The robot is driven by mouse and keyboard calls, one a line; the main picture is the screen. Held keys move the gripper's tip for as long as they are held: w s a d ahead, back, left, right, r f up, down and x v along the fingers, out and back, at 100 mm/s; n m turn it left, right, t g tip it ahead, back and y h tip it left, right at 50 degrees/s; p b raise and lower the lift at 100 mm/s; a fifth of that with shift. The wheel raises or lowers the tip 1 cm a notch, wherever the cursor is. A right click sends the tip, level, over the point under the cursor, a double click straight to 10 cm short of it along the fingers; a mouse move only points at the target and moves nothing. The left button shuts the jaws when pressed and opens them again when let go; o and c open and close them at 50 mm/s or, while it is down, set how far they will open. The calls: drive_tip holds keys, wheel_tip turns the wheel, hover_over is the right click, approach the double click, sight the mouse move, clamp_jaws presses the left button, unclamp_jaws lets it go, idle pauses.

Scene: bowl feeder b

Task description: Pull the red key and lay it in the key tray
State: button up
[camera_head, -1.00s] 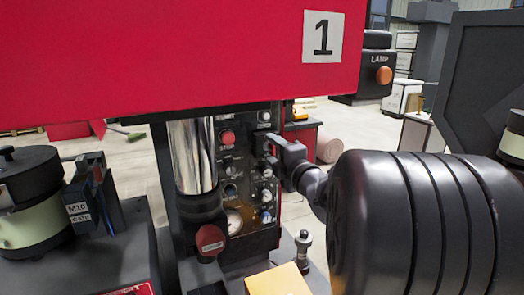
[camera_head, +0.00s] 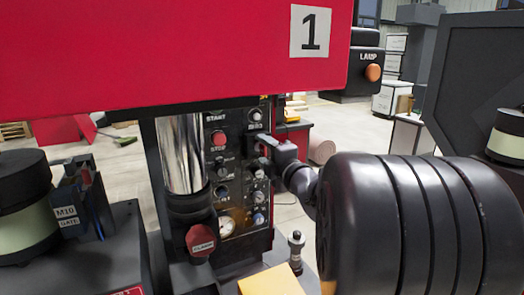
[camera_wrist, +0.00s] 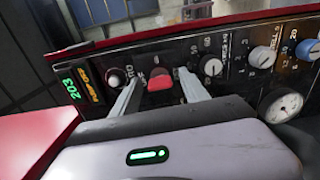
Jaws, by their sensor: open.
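In the wrist view a red key (camera_wrist: 160,83) stands out from a black control panel (camera_wrist: 240,65). My gripper (camera_wrist: 158,76) is open, with one pale finger on each side of the key and a gap visible on both sides. In the head view my gripper (camera_head: 268,143) is at the upper right part of the same panel (camera_head: 222,165); the key is hidden behind it there. I cannot make out a key tray for certain; a yellow-topped item (camera_head: 272,281) shows at the bottom edge.
A shiny vertical cylinder (camera_head: 182,155) with a red-capped knob (camera_head: 200,240) stands left of the panel. A large red cover marked 1 (camera_head: 170,60) overhangs it. A small metal post (camera_head: 296,250) stands at the lower right. Several knobs and a gauge (camera_wrist: 283,105) sit near my fingers.

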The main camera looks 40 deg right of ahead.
sight(265, 152)
drive_tip(key=shift+b, duration=0.35)
idle(0.3)
clamp_jaws()
idle(0.4)
drive_tip(key=shift+b+v, duration=0.5)
drive_tip(key=shift+v, duration=2.55)
